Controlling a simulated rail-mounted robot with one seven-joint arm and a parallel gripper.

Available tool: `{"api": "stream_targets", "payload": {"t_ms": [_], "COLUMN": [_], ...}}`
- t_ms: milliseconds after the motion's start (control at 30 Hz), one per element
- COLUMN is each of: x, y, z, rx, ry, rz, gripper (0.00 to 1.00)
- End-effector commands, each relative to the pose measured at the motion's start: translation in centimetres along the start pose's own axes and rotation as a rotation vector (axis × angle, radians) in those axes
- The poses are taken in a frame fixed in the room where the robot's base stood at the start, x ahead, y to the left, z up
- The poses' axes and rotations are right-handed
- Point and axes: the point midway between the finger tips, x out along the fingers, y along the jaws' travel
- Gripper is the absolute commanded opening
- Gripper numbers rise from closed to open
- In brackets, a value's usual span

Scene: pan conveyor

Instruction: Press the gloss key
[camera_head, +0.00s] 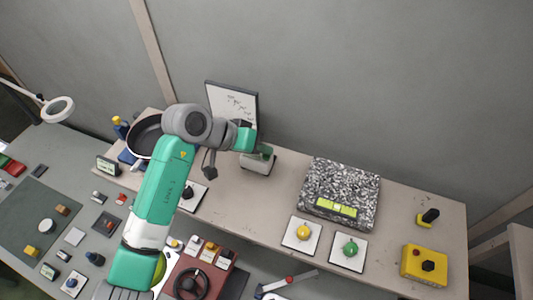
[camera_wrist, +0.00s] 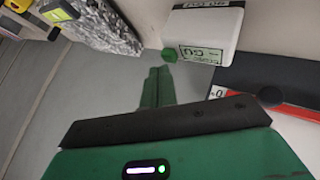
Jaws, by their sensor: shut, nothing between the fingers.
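A white box-shaped meter (camera_wrist: 211,28) with a lit display (camera_wrist: 200,55) and a dark label strip shows upside down at the top of the wrist view. A small green key-like block (camera_wrist: 169,54) sits at its edge beside the display; I cannot read whether it is the gloss key. My gripper (camera_wrist: 158,72) is shut and empty, its green fingertips close below the green block. I cannot tell whether they touch it. In the head view the white meter (camera_head: 258,164) stands on the bench, partly hidden by my wrist and gripper.
A speckled block (camera_head: 340,190) with a green level lies right of the meter. Yellow (camera_head: 303,231) and green (camera_head: 350,248) knobs on white plates stand in front of it. A pan (camera_head: 146,137) is behind my arm at left. A whiteboard (camera_head: 232,104) stands behind the meter.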

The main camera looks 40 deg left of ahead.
Motion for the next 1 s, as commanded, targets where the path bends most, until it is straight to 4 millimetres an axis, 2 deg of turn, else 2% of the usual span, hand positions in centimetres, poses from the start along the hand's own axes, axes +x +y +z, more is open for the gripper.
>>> {"api": "stream_targets", "payload": {"t_ms": [1000], "x": [0.73], "y": [-0.54], "z": [0.54], "rx": [-0.001], "ry": [-0.001], "rz": [0.0], "gripper": [0.0]}}
